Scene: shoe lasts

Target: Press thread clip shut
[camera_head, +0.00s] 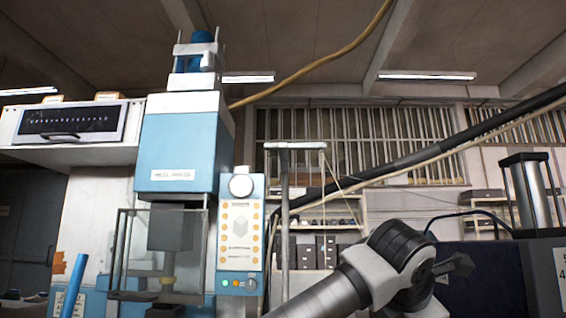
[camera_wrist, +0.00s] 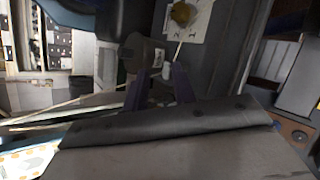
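I cannot make out a thread clip in either view. In the wrist view two dark purple-grey fingers of my gripper (camera_wrist: 163,72) reach up from behind a broad dark grey body. A gap shows between them and I see nothing held in it. Beyond the fingers is a grey cylindrical part (camera_wrist: 142,54), and above it a white plate (camera_wrist: 186,18) with a yellowish round piece. Whether the fingers touch anything there I cannot tell. In the head view my grey and white arm rises at the lower right; its dark end points right and the fingers are not clear.
A blue and white press (camera_head: 180,145) with a clear guard (camera_head: 120,250) stands at the left. Its control panel (camera_head: 240,235) has orange-marked buttons. A dark blue machine with a metal cylinder (camera_head: 530,195) stands at the right, near my arm. Shelves with dark boxes (camera_head: 316,252) are behind.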

